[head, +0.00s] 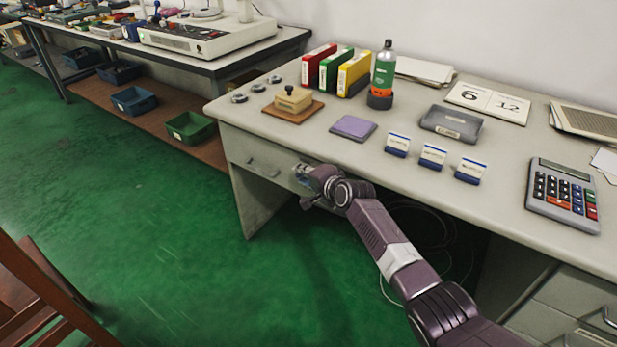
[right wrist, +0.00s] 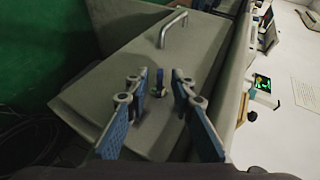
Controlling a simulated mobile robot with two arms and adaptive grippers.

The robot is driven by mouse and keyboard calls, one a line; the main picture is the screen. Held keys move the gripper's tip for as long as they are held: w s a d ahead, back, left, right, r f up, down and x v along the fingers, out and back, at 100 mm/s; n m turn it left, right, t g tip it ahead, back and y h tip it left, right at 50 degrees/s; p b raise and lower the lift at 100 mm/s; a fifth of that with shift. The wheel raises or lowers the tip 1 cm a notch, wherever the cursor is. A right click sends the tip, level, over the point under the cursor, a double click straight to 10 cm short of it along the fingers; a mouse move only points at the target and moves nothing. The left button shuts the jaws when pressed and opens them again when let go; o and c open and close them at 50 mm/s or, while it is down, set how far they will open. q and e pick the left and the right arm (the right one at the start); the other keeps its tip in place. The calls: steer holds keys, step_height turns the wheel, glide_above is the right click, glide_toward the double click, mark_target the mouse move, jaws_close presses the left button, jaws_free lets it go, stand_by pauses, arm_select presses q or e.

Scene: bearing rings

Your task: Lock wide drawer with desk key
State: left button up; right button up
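The wide drawer (head: 240,150) is in the desk's front on the left and looks closed. Its metal handle (head: 263,169) shows left of my right gripper (head: 304,174). In the right wrist view the drawer front (right wrist: 115,85) fills the middle, with the handle (right wrist: 173,29) above. A small key with a dark blue head (right wrist: 159,76) appears to sit in the drawer's lock. My right gripper (right wrist: 156,80) is open, its fingers on either side of the key with gaps visible. Whether the lock is turned cannot be told. My left gripper is out of view.
The desk top (head: 330,190) above my right gripper holds a purple pad (head: 353,128), a wooden stamp (head: 293,99), binders, a bottle, small card holders and a calculator (head: 563,195). Cables hang under the desk. A wooden chair (head: 45,295) stands at lower left. Green floor is clear left of the desk.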

steer(key=v, duration=1.2)
